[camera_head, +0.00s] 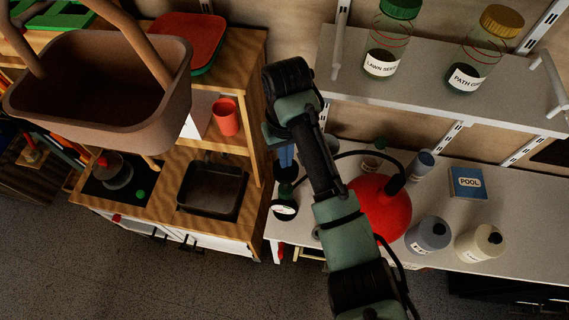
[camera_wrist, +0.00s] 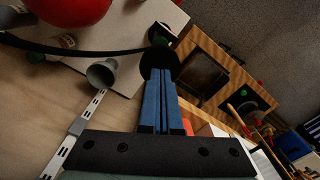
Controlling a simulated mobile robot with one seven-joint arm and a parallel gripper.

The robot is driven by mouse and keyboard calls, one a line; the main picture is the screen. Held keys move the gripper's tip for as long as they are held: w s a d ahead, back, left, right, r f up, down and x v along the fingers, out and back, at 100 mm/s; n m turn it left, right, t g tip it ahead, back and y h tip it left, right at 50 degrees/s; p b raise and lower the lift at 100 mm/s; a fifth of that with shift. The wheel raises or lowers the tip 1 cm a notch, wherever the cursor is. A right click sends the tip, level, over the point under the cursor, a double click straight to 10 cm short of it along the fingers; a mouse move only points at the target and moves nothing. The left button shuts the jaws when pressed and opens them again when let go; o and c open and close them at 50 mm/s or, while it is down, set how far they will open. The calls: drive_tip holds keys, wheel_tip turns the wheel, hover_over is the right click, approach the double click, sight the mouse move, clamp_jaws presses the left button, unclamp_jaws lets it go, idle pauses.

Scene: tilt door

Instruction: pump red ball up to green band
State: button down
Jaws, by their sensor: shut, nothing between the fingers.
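The red ball (camera_head: 378,208) sits on the grey bench, partly hidden behind my arm in the head view; its edge shows in the wrist view (camera_wrist: 68,12). A dark hose runs from beside the ball to a small round gauge (camera_head: 285,209) with a pale face at the bench's left end. Its needle and any green band are too small to read. My gripper (camera_head: 287,165) has blue fingers, shut and empty, pointing down just above the gauge. In the wrist view the fingertips (camera_wrist: 159,82) overlap a black disc (camera_wrist: 158,60) with a green knob behind; I cannot tell whether they touch.
A brown basket (camera_head: 95,85) hangs close at the upper left. A wooden play kitchen with a sink (camera_head: 212,190) stands left. A shelf with jars (camera_head: 440,80) is above the bench. Two bottles (camera_head: 428,234) (camera_head: 480,243) and a blue POOL box (camera_head: 467,182) stand right of the ball.

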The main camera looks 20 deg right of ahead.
drive_tip(key=shift+s+f+b, duration=0.1)
drive_tip(key=shift+f+b, duration=2.4)
drive_tip(key=shift+f, duration=2.3)
wheel_tip(320, 180, up, 7)
drive_tip(key=p, duration=0.7)
drive_tip(key=shift+f, duration=0.15)
drive_tip(key=shift+r+p, duration=1.05)
drive_tip(key=shift+p, duration=0.2)
